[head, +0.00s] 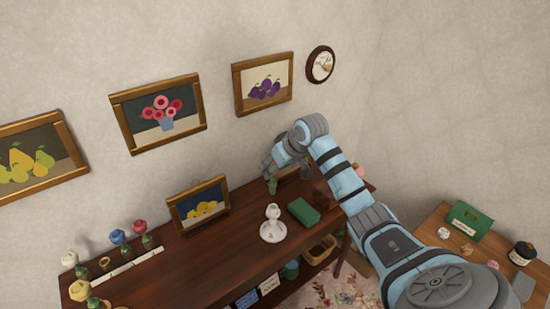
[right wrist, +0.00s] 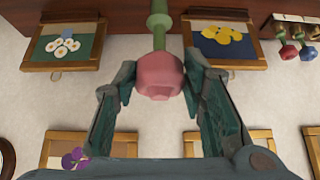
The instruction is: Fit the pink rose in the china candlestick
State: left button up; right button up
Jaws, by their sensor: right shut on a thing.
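The white china candlestick (head: 271,229) stands upright on the dark wooden shelf top, and no flower shows in it. The pink rose (right wrist: 159,76) is between the fingers of my right gripper (right wrist: 153,88), its green stem (right wrist: 159,22) pointing away from the gripper. In the head view my right gripper (head: 275,166) is above the shelf, beyond the candlestick, towards the wall. Only a green part of the rose (head: 272,186) shows below it there; the bloom is hidden by the gripper. The stem is apart from the candlestick. My left gripper is out of view.
A green box (head: 303,211) lies just right of the candlestick. A small framed lemon picture (head: 199,204) leans by the wall. Several coloured flowers stand along a white strip (head: 128,259) at left. A side table (head: 440,215) is at right.

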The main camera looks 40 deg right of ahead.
aim_at(272, 178)
jog(key=shift+d+r, duration=0.15)
jog(key=shift+r, duration=0.05)
jog(key=shift+f, duration=0.1)
notch_tip(272, 178, down, 6)
jog(key=shift+r+b, duration=0.1)
jog(key=shift+b, duration=1.15)
jog(key=shift+p, duration=0.7)
